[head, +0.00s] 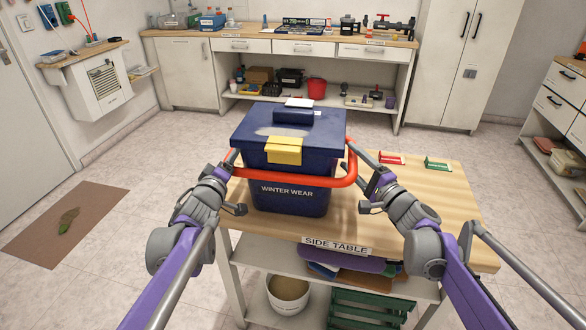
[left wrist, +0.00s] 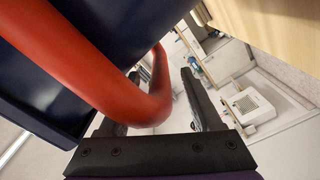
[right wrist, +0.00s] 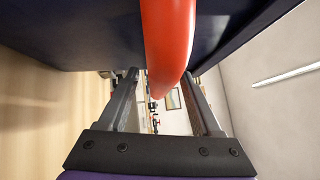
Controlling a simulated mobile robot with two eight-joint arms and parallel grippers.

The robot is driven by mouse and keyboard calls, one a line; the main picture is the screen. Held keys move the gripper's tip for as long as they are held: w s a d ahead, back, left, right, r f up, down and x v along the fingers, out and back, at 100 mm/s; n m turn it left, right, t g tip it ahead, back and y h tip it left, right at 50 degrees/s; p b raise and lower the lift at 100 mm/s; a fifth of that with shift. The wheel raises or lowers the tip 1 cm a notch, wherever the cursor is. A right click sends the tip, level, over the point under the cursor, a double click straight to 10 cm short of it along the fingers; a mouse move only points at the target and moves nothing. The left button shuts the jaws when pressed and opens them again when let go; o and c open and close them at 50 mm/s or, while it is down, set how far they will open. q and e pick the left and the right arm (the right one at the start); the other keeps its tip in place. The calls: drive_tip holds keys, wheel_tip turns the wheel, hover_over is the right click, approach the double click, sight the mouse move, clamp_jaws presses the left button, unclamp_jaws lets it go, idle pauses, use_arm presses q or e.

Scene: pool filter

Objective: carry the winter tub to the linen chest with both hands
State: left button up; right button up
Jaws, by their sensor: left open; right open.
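The winter tub (head: 290,195) is a dark blue box labelled WINTER WEAR, with a lid, a yellow latch (head: 284,151) and a red bar handle (head: 320,182). It stands upright on the wooden side table (head: 400,220). My left gripper (head: 236,182) is open at the tub's left side; in the left wrist view the red bar (left wrist: 150,105) curves in between its fingers (left wrist: 158,95). My right gripper (head: 365,182) is open at the right side; in the right wrist view the bar (right wrist: 168,45) runs between its fingers (right wrist: 165,88). I cannot identify the linen chest.
Red (head: 391,159) and green (head: 438,164) small items lie at the table's back right. A bucket (head: 288,293) and green crate (head: 368,310) are below. A brown mat (head: 65,222) lies on the open floor left.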

use_arm(q)
clamp_jaws()
use_arm(e)
clamp_jaws()
idle(1.0)
